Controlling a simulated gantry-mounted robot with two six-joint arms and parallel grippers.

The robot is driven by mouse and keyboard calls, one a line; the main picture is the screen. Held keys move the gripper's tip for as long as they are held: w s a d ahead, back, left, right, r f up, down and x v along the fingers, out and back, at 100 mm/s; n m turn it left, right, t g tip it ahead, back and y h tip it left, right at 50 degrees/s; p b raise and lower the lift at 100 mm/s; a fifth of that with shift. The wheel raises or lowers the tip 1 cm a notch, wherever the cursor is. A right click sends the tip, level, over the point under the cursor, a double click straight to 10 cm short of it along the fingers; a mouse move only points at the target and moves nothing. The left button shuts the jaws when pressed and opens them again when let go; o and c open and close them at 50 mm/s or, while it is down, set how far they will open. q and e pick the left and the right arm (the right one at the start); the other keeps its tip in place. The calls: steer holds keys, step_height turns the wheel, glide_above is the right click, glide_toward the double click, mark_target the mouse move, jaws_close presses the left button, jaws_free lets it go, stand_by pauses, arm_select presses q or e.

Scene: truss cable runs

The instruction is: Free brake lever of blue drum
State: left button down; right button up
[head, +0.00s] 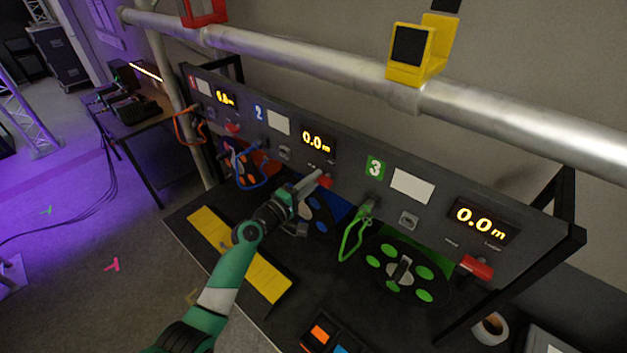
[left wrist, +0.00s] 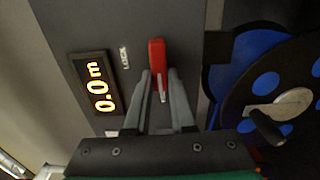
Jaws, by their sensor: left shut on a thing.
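The blue drum (left wrist: 262,62) is a black reel with blue round spots and a crank handle, at the right of the left wrist view. In the head view the blue drum (head: 323,219) is partly hidden behind my left gripper. Its red brake lever (left wrist: 156,55) sticks out of the dark panel beside a LOCK label. My left gripper (left wrist: 160,80) has its fingers closed around the lever's lower part. In the head view the red lever tip (head: 326,181) shows at the end of my left gripper (head: 317,180). My right gripper is not in view.
The panel's 0.0 m display (left wrist: 96,82) is beside the lever. A silver truss pipe (head: 300,62) runs above. A yellow strip (head: 238,252) lies along the bench front.

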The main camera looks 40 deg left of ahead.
arm_select(q)
steer(key=c, duration=0.8)
jaws_free()
steer(key=shift+o, duration=0.2)
steer(key=s+p, duration=0.1)
steer(key=s, duration=1)
steer(key=shift+s+d, duration=0.3)
steer(key=shift+d, duration=0.15)
